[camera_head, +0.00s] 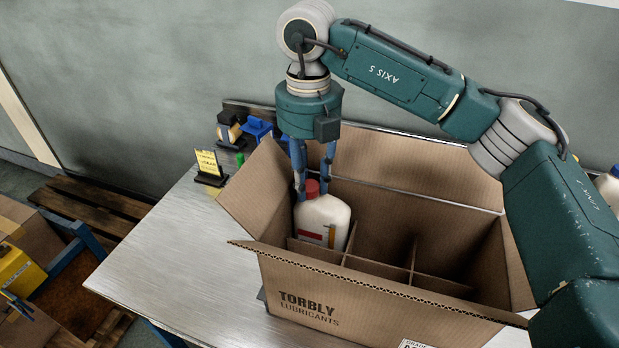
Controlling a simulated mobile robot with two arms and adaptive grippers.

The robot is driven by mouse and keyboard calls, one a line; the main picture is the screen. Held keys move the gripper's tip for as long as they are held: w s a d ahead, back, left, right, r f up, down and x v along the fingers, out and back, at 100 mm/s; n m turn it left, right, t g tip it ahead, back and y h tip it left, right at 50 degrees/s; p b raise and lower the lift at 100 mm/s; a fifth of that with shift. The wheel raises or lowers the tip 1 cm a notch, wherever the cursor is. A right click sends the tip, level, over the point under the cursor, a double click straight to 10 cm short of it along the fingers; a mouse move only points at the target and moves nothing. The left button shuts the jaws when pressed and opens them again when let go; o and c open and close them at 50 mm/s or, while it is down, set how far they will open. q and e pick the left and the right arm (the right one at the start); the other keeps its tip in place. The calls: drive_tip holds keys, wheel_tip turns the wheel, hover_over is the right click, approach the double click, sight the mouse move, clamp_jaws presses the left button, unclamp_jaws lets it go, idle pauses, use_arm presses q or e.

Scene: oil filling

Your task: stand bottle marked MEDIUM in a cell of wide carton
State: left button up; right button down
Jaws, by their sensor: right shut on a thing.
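A cream-white bottle (322,221) with a red cap and a label with an orange band is in the left part of the open wide carton (330,290). The bottle looks upright, with its lower part hidden behind the dividers and the front wall. I cannot read a size word on its label. My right gripper (312,192) points down from above and is shut on the bottle near its cap. What may be the fingertips of my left gripper (15,304) show at the lower left edge; their opening is unclear.
Cardboard dividers (380,269) split the carton, and the cells to the right look empty. Its flaps stand open. A yellow sign (208,164) and small blue and black items stand behind it. Another bottle (608,185) is partly hidden at far right. The metal table (170,262) is clear at left.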

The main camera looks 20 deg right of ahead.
drive_tip(key=shift+f+b, duration=0.75)
drive_tip(key=shift+f, duration=0.2)
drive_tip(key=c, duration=1.5)
unclamp_jaws()
drive_tip(key=shift+c, duration=0.2)
drive_tip(key=shift+o, duration=1.3)
drive_tip(key=shift+s, duration=0.1)
